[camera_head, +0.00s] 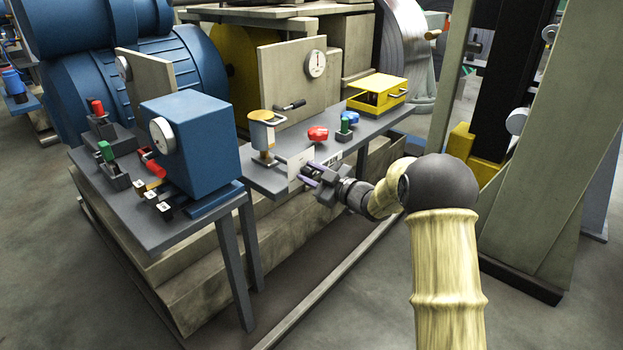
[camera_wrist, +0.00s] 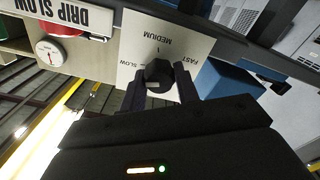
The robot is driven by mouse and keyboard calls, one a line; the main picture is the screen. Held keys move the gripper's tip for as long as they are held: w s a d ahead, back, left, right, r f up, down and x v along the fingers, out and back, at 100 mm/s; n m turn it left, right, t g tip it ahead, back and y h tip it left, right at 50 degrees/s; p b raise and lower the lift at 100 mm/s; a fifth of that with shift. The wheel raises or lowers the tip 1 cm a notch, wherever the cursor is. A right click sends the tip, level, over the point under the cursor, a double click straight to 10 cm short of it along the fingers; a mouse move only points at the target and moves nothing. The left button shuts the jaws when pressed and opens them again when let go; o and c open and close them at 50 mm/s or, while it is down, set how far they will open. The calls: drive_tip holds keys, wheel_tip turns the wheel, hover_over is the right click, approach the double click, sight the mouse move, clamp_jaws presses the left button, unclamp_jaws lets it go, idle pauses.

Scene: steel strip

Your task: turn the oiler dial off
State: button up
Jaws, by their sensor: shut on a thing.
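The oiler dial (camera_wrist: 158,72) is a small dark knob on a white plate (camera_wrist: 138,42). In the wrist view the plate appears upside down, with FAST, MEDIUM and SLOW marked around the dial. My gripper (camera_wrist: 160,78) is shut on the dial, one dark finger on each side. I cannot tell which mark the dial points at. In the head view my gripper (camera_head: 311,173) reaches the white plate (camera_head: 299,165) at the bench's front edge, and hides the dial.
A DRIP SLOW sign (camera_wrist: 62,17) is beside the plate. On the grey bench (camera_head: 265,181) stand a red knob (camera_head: 318,133), green and blue pieces (camera_head: 347,122) and a yellow box (camera_head: 379,92). A blue gauge box (camera_head: 200,145) stands to the left.

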drive_tip(key=n+b, duration=0.1)
drive_tip(key=n, duration=0.1)
drive_tip(key=n+b, duration=0.1)
drive_tip(key=shift+s+f+n+b, duration=0.1)
drive_tip(key=shift+f+n+b, duration=0.2)
drive_tip(key=shift+n+b, duration=0.1)
drive_tip(key=n+b, duration=0.4)
drive_tip(key=shift+f+n, duration=0.1)
drive_tip(key=shift+n, duration=0.2)
drive_tip(key=n+b, duration=0.4)
drive_tip(key=shift+n+b, duration=0.65)
drive_tip(key=shift+n, duration=0.25)
drive_tip(key=o, duration=1)
drive_tip(key=shift+c, duration=0.2)
drive_tip(key=shift+r, duration=0.2)
